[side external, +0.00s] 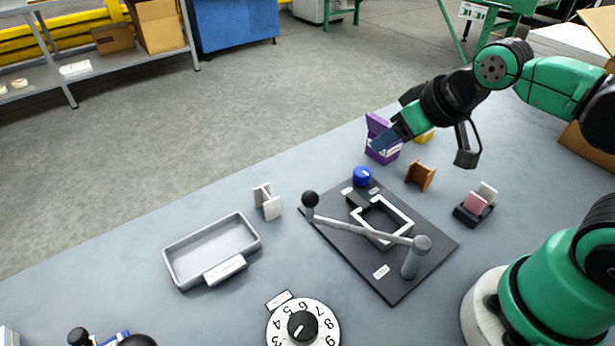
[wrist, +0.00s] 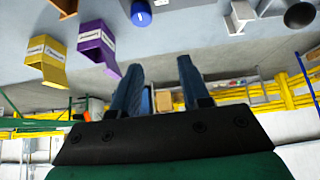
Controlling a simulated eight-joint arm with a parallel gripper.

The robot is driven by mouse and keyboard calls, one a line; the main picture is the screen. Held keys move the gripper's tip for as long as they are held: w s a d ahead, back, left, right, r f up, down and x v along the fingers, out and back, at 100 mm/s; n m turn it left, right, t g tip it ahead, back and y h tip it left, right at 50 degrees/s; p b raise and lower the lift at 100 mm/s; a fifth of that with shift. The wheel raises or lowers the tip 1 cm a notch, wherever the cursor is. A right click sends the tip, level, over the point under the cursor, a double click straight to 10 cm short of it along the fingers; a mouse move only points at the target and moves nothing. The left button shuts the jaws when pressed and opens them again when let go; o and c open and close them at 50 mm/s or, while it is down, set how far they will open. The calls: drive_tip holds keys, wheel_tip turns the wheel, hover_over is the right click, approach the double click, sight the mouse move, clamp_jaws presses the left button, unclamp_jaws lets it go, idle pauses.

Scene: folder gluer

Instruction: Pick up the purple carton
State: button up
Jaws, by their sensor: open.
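The purple carton (side external: 377,128) stands on the grey table at the back, with a pale label on its front. In the wrist view the purple carton (wrist: 96,42) shows at the upper left, to the left of the fingers. My gripper (side external: 381,145) overlaps the carton's right part in the side view, and its fingers hide some of it. In the wrist view my gripper (wrist: 158,75) has its two blue fingers spread apart with nothing between them. I cannot tell from the side view whether a finger touches the carton.
A yellow carton (wrist: 46,58) stands beside the purple one. A grey tray (side external: 170,262), a white piece (side external: 268,203) and a numbered dial (side external: 327,318) are farther left.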

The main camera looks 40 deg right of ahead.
drive_tip(key=shift+r, duration=0.1)
wheel_tip(320, 180, up, 5)
drive_tip(key=g, duration=0.7)
hover_over(390, 154)
drive_tip(key=w+d, duration=0.3)
wheel_tip(390, 154, down, 18)
drive_tip(key=shift+s+d+f, duration=0.1)
clamp_jaws()
